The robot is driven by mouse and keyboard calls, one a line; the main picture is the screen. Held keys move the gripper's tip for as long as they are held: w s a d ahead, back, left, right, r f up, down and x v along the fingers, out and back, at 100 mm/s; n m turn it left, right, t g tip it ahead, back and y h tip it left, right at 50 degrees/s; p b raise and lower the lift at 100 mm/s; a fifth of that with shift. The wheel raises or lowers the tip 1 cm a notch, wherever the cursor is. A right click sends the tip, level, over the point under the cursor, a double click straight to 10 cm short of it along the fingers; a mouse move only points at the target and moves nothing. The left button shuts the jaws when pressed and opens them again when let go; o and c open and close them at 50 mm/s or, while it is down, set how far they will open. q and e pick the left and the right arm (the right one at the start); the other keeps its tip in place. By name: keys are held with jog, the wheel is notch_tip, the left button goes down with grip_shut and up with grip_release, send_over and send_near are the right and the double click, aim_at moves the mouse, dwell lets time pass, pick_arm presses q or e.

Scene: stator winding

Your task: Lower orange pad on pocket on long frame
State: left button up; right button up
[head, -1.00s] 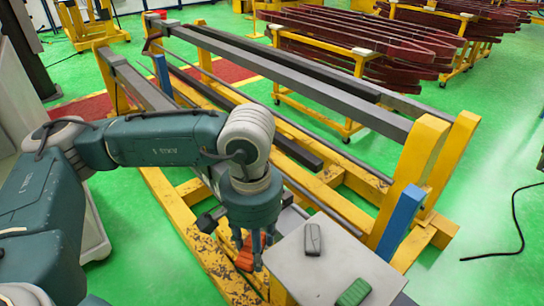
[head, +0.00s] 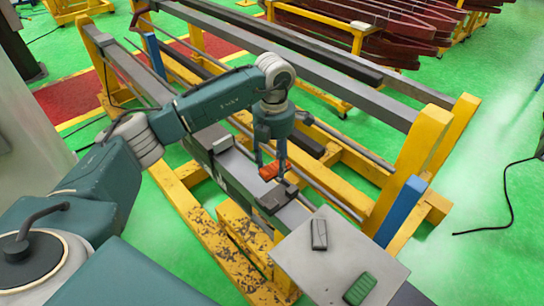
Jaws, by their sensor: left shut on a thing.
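My left gripper (head: 271,162) points down and is shut on the orange pad (head: 273,171). The pad is a small ribbed block between the fingertips. It is over the long frame (head: 240,175), a grey beam running from upper left to lower right. A dark block (head: 278,197) sits on the beam just below and right of the pad, and a grey block (head: 209,138) sits further up it. I cannot make out the pocket itself, nor whether the pad touches the beam. My right gripper is not in view.
A grey table (head: 338,262) at the lower right bears a dark grey pad (head: 319,234) and a green pad (head: 358,288). A yellow rack (head: 424,150) with a blue post (head: 402,206) stands to the right.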

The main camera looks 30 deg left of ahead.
aim_at(272, 162)
pick_arm(q)
jog(key=shift+w+a+f+n, duration=0.15)
jog(key=shift+a+n, duration=0.1)
jog(key=shift+n, duration=0.45)
jog(key=shift+f, duration=0.3)
jog(key=shift+f+b, duration=0.3)
jog(key=shift+b, duration=0.05)
notch_tip(272, 162, down, 2)
jog(key=shift+f+b, duration=0.15)
jog(key=shift+b, duration=0.55)
jog(key=shift+f+b, duration=0.55)
jog(key=shift+f, duration=0.3)
jog(key=shift+r, duration=0.15)
jog(key=shift+f, duration=0.2)
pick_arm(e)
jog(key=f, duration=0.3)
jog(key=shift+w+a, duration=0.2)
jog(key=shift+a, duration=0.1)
pick_arm(q)
jog(key=shift+f, duration=0.1)
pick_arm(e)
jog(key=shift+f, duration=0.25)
